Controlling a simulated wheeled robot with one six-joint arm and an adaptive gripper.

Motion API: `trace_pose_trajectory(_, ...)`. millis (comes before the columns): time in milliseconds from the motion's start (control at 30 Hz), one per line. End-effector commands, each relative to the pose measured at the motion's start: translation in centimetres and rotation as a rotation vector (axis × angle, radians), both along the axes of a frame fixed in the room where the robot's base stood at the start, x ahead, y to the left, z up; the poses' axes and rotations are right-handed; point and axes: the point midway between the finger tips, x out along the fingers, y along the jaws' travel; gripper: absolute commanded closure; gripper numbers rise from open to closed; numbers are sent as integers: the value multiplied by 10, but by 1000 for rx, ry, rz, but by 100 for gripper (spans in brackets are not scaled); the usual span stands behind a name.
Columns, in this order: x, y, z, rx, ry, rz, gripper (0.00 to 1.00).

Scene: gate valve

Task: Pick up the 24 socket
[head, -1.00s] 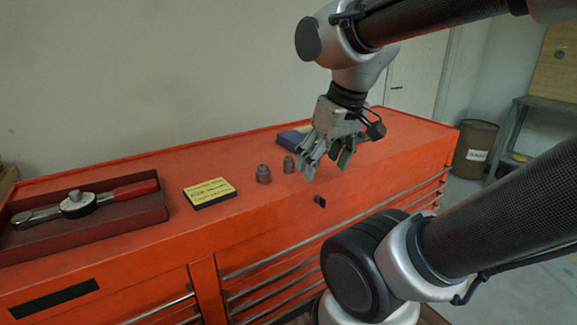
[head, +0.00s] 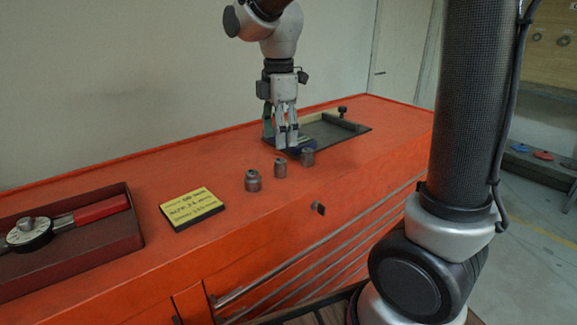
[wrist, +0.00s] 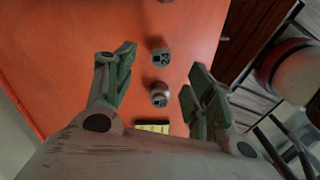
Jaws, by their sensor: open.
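Three grey metal sockets stand in a row on the red cabinet top. In the head view they are a larger left socket (head: 252,181), a middle socket (head: 280,168) and a right socket (head: 307,157). The wrist view shows the larger socket (wrist: 159,94), the middle socket (wrist: 160,57) and part of the third socket (wrist: 165,2) at the top edge. Their top markings are too small to read surely, so I cannot tell which is the 24. My gripper (head: 278,142) points down behind the sockets, open and empty. In the wrist view its fingers (wrist: 158,72) spread either side of the row.
A yellow-topped card (head: 192,208) lies left of the sockets. A red tray (head: 132,236) holding a torque wrench (head: 95,213) is further left. The cabinet top (head: 235,260) is clear in front.

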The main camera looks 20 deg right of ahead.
Motion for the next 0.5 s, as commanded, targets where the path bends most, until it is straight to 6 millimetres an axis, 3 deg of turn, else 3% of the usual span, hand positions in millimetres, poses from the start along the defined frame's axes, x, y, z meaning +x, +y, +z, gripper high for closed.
trace_pose_trajectory(167, -1, 0, -13, -1, 3, 43, 45)
trace_pose_trajectory(500, -2, 1, -63, -1, 4, 40, 45)
